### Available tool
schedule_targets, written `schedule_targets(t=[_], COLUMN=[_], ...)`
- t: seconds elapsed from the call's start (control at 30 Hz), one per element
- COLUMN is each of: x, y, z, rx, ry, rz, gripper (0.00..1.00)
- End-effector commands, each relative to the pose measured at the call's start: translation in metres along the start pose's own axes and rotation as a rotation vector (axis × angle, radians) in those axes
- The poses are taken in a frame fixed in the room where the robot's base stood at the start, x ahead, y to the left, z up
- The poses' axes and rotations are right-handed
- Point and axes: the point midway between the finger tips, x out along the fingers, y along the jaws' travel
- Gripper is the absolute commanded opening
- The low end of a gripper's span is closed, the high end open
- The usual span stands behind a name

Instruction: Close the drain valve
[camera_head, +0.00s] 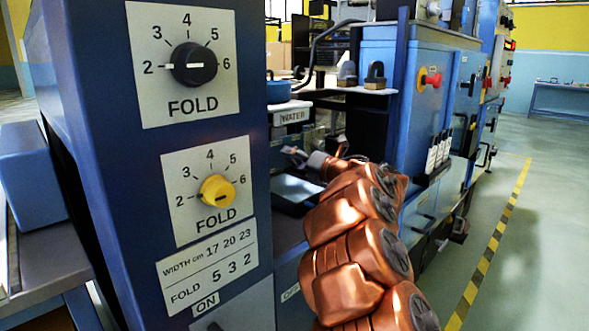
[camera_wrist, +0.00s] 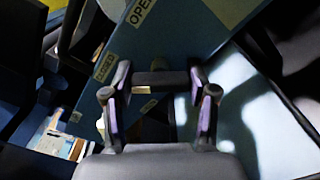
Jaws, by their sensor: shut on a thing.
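My gripper (camera_wrist: 160,84) is shut on a dark bar, which I take to be the drain valve handle (camera_wrist: 160,77); the bar spans the space between the two fingers. Behind it is a blue panel with a yellowish OPEN label (camera_wrist: 141,12) at the top and a CLOSED label (camera_wrist: 105,65) by the left finger. Which label the handle points at I cannot tell. In the head view my gripper (camera_head: 305,157) reaches in below the WATER label (camera_head: 292,116); the valve is not clearly visible there.
A blue cabinet with a black FOLD knob (camera_head: 194,63) and a yellow FOLD knob (camera_head: 217,191) stands close on the left. A blue machine with a red button (camera_head: 432,80) stands behind my arm. Free floor (camera_head: 550,220) lies to the right, past a yellow-black line.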

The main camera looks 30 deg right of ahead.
Motion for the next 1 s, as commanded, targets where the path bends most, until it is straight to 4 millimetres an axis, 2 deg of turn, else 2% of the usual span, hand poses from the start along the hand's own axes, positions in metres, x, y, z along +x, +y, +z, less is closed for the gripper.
schedule_targets(t=[0.3,0.77,0.8,1.0], x=[0.0003,0.0003,0.0003,0.0002], y=[-0.0013,-0.0001,-0.0001,0.0001], z=[-0.0014,-0.0004,-0.0003,-0.0001], rx=[-0.092,-0.103,-0.103,-0.103], ry=[0.003,0.002,0.001,0.001], rz=[-0.002,-0.001,-0.001,-0.001], gripper=[0.23,0.23,0.61,0.81])
